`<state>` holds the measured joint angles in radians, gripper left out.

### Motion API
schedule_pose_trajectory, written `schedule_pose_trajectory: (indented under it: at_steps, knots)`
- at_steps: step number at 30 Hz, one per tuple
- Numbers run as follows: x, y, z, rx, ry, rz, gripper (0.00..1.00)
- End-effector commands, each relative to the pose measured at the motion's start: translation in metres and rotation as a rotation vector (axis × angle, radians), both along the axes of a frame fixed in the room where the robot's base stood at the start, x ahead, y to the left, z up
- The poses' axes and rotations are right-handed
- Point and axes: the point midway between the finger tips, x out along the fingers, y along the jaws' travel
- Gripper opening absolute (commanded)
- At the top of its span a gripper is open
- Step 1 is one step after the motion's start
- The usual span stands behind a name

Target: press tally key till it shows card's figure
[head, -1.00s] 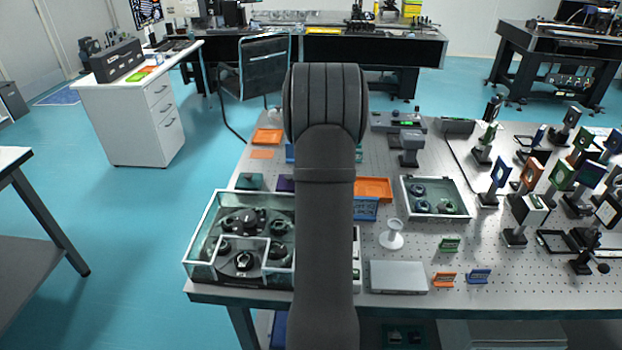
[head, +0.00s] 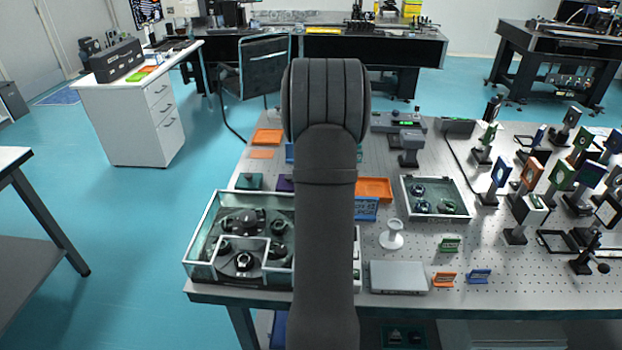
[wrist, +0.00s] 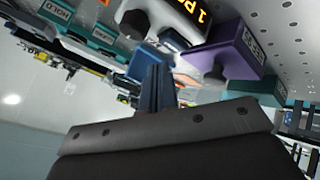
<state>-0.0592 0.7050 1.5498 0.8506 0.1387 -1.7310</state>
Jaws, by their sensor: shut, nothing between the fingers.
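In the wrist view my gripper (wrist: 156,88) is shut and empty, its dark fingers pointing at a cluster of coloured boxes. A white-cased unit with a dark display (wrist: 188,18) shows orange characters, "1 P" and more, cut off by the top edge. A blue box (wrist: 150,66) lies just beyond the fingertips; contact cannot be told. A purple box (wrist: 232,50) with a label is to the right. A teal box (wrist: 62,14) labelled HOLD is at upper left. In the head view my arm hides the gripper. I cannot identify the tally key or the card with certainty.
In the head view a glass-walled case (head: 205,262) stands left of my arm. An orange tray (head: 375,188), a blue labelled stand (head: 366,209), a white pedestal (head: 392,237) and a grey flat box (head: 398,277) are right. Several optic mounts crowd the far right.

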Motion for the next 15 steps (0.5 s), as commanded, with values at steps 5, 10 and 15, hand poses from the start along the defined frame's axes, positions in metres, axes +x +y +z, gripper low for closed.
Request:
schedule_pose_trajectory:
  at_steps: [5, 10, 15]
  knots:
    - [0.001, 0.0, 0.019, -0.001, -0.004, 0.001, 0.0]
    - [0.0, 0.0, 0.036, 0.0, -0.003, 0.001, 0.0]
    - [0.0, 0.0, 0.045, -0.001, -0.002, 0.0, 0.0]
